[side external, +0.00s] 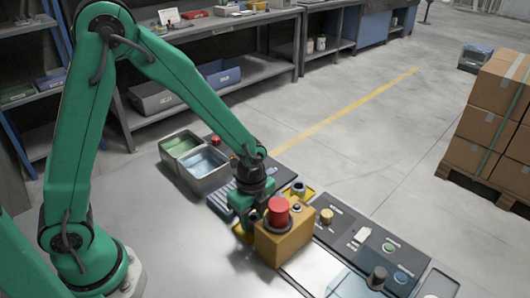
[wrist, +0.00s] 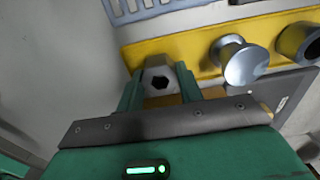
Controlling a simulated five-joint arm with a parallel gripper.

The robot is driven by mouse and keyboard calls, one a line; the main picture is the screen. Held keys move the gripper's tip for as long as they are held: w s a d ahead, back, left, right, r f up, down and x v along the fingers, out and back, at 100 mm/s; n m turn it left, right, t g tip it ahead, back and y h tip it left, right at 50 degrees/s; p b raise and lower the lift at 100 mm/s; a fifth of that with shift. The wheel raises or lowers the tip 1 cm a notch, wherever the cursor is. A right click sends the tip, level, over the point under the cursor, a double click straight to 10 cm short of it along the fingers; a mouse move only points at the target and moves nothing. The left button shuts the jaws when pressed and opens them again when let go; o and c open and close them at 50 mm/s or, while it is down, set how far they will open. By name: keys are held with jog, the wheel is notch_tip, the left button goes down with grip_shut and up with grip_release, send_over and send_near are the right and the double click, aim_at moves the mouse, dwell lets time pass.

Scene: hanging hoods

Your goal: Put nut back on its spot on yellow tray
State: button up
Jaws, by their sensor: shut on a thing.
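The nut (wrist: 158,68) is a grey piece with a dark six-sided hole, between my two green fingers in the wrist view. My gripper (wrist: 159,80) is shut on it. The yellow tray (wrist: 195,52) lies just beyond and below the nut in the wrist view. A silver round-headed piece (wrist: 240,62) and a dark ring-like piece (wrist: 300,42) stand on the tray to the right. I cannot tell whether the nut touches the tray. In the side external view, a yellow box hides my fingertips and the nut, and only part of the tray (side external: 309,192) shows.
The yellow box (side external: 285,243) with a red button (side external: 278,212) stands close in front of my gripper. Grey bins (side external: 205,181) are behind to the left. A dark panel (side external: 350,237) with knobs is to the right. The bench is clear at front left.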

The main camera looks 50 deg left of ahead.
jog(key=shift+f, duration=0.3)
jog(key=o, duration=1.2)
jog(key=shift+c, duration=0.2)
jog(key=shift+r, duration=0.1)
notch_tip(320, 180, up, 8)
jog(key=shift+f, duration=0.2)
